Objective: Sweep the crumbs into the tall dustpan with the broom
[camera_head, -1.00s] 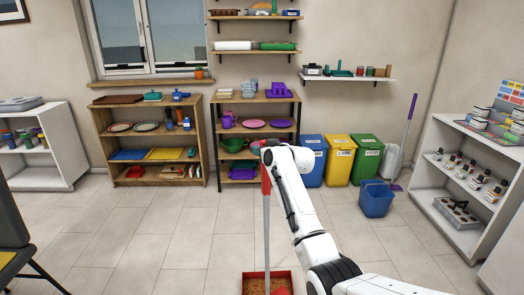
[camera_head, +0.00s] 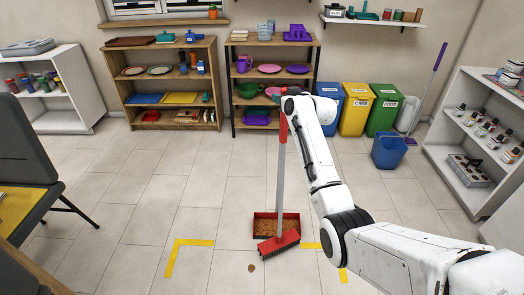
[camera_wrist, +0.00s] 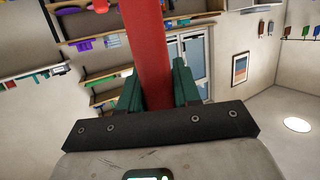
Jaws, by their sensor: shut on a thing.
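A broom with a red grip (camera_head: 283,128), grey stick and wide red head (camera_head: 279,243) stands nearly upright on the floor. My gripper (camera_wrist: 156,92) is shut on the red grip, its green fingers on either side. In the head view the fingers are mostly hidden behind my white wrist. A red dustpan (camera_head: 259,227) lies on the floor just behind the broom head, with brown crumbs (camera_head: 266,224) in it. I cannot tell whether it has a tall handle. One brown crumb (camera_head: 251,267) lies on the floor in front, left of the broom head.
Yellow tape corners (camera_head: 190,242) mark the floor around the dustpan. Blue, yellow and green bins (camera_head: 355,108), a blue bucket (camera_head: 389,151) and a purple-handled tool (camera_head: 427,88) stand at the back right. A dark chair (camera_head: 35,150) is at left.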

